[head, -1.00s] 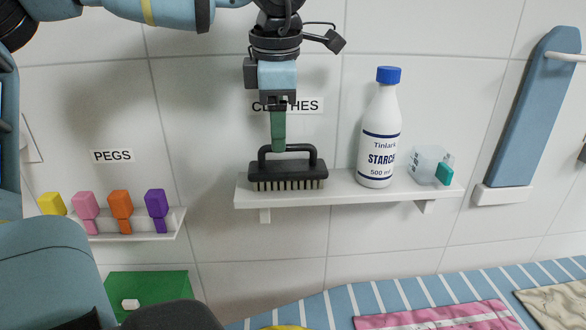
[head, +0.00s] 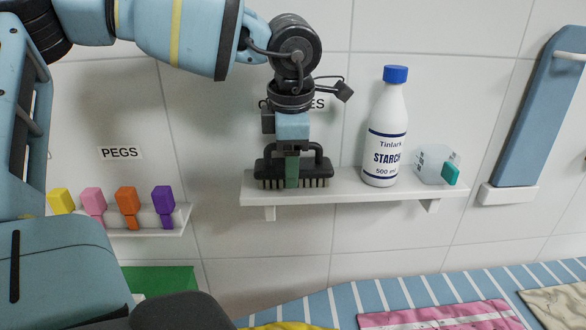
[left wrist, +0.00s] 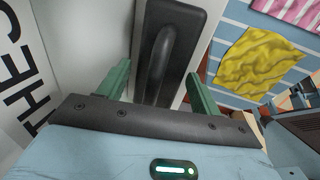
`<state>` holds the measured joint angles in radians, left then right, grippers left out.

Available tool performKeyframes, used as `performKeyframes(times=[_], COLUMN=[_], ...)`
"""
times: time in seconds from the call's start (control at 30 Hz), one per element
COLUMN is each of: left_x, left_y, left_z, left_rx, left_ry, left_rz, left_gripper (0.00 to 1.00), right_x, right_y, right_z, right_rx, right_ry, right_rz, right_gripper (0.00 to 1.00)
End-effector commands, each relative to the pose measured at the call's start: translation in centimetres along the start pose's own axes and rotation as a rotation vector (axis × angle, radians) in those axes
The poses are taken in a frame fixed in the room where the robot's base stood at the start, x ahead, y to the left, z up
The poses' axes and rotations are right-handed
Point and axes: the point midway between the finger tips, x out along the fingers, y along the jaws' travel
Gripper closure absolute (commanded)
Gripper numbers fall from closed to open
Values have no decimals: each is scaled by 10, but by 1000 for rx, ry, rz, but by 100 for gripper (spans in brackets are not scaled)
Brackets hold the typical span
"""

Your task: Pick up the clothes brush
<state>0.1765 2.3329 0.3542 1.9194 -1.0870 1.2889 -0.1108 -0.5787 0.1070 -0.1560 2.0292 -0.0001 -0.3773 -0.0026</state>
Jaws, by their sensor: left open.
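The clothes brush (head: 268,178) is black with a raised handle and short bristles. It sits upright on the left end of the white wall shelf (head: 350,188). My left gripper (head: 291,170) is at the brush from above, its green finger in front of the handle in the head view. In the left wrist view the gripper (left wrist: 160,85) is open, with one green finger on each side of the brush handle (left wrist: 161,55). I cannot tell whether the fingers touch it. My right gripper is not in view.
A white starch bottle (head: 385,145) with a blue cap and a clear container (head: 432,163) stand right of the brush. Colored pegs (head: 128,205) sit on a small shelf at left. A blue board (head: 540,115) hangs at right. Folded cloths (head: 440,318) lie below.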

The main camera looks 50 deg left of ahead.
Motion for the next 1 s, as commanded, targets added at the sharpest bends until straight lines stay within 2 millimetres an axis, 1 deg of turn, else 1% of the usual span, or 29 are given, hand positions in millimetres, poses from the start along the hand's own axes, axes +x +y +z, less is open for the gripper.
performKeyframes(times=[0.07,0.1,0.3,0.37,0.6,0.77,0.87,1.0], left_x=[0,0,0,0,-1,-7,-16,-35], left_y=[0,0,0,0,0,2,4,8], left_z=[0,0,0,0,0,0,0,1], left_rx=[0,0,0,0,0,0,0,-1], left_ry=[0,0,0,0,0,0,-2,-1], left_rz=[0,0,0,0,1,1,3,4], left_gripper=[35,38,64,71,71,71,71,71], right_x=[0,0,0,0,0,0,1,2], right_y=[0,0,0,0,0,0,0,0], right_z=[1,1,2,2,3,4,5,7], right_rx=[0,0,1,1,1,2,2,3], right_ry=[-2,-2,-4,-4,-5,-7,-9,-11], right_rz=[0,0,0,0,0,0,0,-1], right_gripper=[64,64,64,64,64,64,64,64])
